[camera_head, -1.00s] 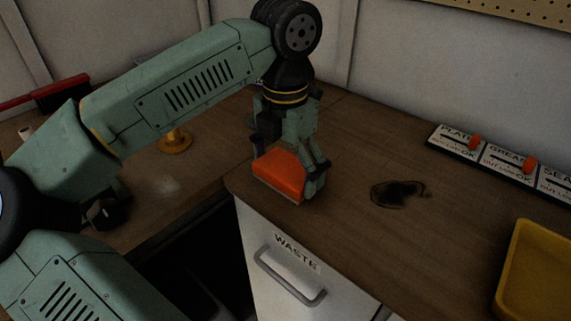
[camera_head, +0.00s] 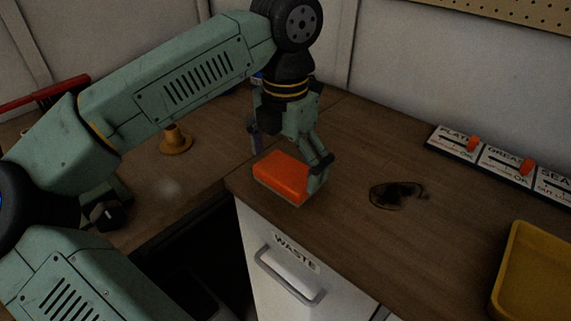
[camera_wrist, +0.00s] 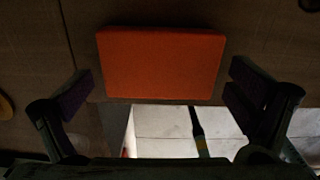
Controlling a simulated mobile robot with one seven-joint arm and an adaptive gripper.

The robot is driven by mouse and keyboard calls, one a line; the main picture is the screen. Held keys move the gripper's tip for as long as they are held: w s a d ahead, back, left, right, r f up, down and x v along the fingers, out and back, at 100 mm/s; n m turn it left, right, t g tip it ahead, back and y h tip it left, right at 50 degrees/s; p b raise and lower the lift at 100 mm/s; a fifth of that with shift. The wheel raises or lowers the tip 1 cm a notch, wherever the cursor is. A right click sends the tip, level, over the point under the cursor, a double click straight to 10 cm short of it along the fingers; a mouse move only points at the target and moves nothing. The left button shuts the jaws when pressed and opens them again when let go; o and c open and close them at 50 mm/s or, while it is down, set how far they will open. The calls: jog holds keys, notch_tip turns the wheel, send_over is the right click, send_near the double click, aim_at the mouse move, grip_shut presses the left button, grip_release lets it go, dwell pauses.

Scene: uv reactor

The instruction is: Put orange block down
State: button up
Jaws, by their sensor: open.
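The orange block (camera_head: 284,175) lies flat on the wooden counter near its front corner, above the drawer marked WASTE. In the wrist view the block (camera_wrist: 160,64) lies ahead of the two fingers, with a gap on each side. My gripper (camera_head: 287,165) is open around the block in the head view; it also shows in the wrist view (camera_wrist: 160,95) with its fingers spread wide and nothing between them gripped.
The white WASTE drawer (camera_head: 283,268) is below the counter's edge, with a dark opening to its left. A dark stain (camera_head: 397,194) marks the counter to the right. A yellow tray (camera_head: 535,270) and labelled switch panels (camera_head: 500,162) stand further right. A brass fitting (camera_head: 175,141) stands left.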

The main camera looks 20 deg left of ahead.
aim_at(285, 171)
notch_tip(285, 171, up, 10)
jog(key=p, duration=0.6)
jog(key=shift+r, duration=0.25)
